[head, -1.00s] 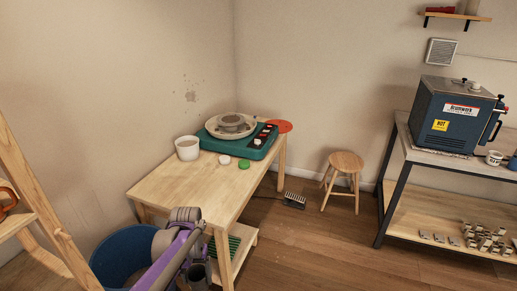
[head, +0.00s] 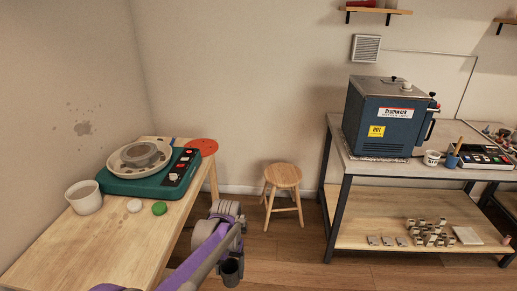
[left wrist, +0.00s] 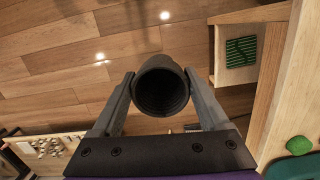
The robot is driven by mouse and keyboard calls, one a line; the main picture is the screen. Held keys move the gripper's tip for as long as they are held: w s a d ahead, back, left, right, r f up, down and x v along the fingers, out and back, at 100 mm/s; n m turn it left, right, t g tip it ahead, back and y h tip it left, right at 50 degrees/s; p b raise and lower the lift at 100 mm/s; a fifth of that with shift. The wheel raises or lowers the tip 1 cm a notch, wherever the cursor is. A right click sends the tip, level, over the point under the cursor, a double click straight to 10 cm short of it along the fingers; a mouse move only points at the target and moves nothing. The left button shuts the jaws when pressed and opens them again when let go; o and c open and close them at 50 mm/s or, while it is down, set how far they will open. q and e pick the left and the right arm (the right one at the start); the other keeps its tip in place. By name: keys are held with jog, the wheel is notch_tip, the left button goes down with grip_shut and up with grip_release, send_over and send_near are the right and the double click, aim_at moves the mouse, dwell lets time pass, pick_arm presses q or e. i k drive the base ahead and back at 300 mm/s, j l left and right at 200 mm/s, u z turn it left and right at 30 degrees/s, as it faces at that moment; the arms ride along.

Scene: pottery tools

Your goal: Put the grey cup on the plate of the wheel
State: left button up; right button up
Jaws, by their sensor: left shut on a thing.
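The grey cup (left wrist: 162,90) is between the two fingers of my left gripper (left wrist: 160,84) in the left wrist view, its dark open mouth facing that camera. My left gripper is shut on it. In the head view the cup (head: 231,272) shows small and dark below my left gripper (head: 229,258), over the floor right of the wooden table. The wheel (head: 160,185) is a teal unit on the table's far part. Its round grey plate (head: 117,161) lies within a pale basin, up and left of my gripper. My right gripper is out of view.
The wooden table (head: 60,250) also holds a white bucket (head: 85,198), a white lid (head: 134,205), a green lid (head: 159,208) and a red disc (head: 203,146). A stool (head: 283,176) stands behind. The kiln (head: 385,125) is on a bench at the right.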

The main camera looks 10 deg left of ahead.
aim_at(138, 151)
jog(key=i+u, duration=0.1)
jog(key=i, duration=0.6)
jog(key=i+l, duration=0.2)
jog(key=i, duration=0.45)
jog(key=i+l+u, duration=0.15)
jog(key=i+u, duration=0.3)
jog(key=i+l+u, duration=0.3)
jog(key=i+u, duration=0.15)
jog(key=i, duration=0.05)
